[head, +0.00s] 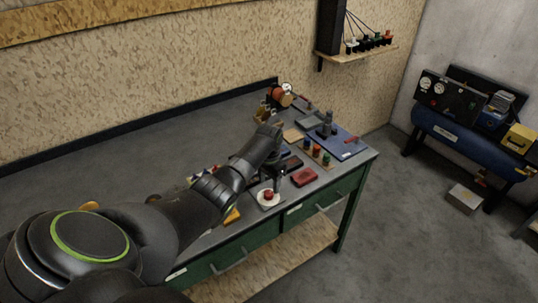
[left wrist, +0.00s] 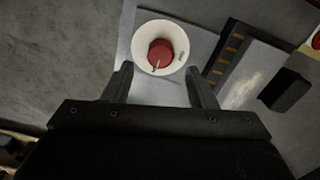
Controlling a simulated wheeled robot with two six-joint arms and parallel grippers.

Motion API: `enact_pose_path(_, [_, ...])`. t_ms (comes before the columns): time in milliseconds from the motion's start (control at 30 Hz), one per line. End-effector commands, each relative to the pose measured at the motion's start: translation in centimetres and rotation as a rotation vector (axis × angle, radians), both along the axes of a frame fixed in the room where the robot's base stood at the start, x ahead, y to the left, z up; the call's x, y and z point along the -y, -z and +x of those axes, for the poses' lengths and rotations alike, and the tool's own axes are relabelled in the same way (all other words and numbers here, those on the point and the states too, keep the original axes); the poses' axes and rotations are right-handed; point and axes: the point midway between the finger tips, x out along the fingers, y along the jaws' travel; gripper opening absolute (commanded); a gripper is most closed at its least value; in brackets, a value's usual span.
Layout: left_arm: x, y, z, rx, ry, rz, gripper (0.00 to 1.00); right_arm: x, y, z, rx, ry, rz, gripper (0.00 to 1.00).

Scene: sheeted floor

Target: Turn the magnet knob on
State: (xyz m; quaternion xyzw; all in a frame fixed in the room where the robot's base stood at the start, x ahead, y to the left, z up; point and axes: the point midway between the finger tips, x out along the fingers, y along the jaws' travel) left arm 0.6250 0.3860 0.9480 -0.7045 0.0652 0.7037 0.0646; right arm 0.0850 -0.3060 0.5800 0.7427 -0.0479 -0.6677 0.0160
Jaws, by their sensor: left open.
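The magnet knob (head: 267,195) is a small red knob on a round white base (head: 262,202), near the front edge of the workbench. In the left wrist view the red knob (left wrist: 160,53) has a pale pointer line on its face and sits at the middle of the white disc (left wrist: 143,35). My left gripper (head: 279,183) is over the bench close to the knob. In the left wrist view its two fingers (left wrist: 161,84) are open and apart, with the knob just beyond the gap between their tips. My right gripper is not in view.
A shelf (head: 360,53) hangs on the wall. A blue tank (head: 455,136) stands at the right.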

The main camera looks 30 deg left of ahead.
Motion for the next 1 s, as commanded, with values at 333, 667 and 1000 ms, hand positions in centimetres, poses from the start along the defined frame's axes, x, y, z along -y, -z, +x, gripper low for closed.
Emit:
enact_pose_path(333, [-0.1,-6.8,0.1,0.006,0.001,0.003,0.52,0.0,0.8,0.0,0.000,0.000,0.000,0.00])
enact_pose_path(667, [-0.1,-12.2,0.0,0.001,0.000,0.002,0.52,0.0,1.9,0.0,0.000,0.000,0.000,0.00])
enact_pose_path(1000, [0.0,-13.1,0.0,0.000,0.001,0.001,0.52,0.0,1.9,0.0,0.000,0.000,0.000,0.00])
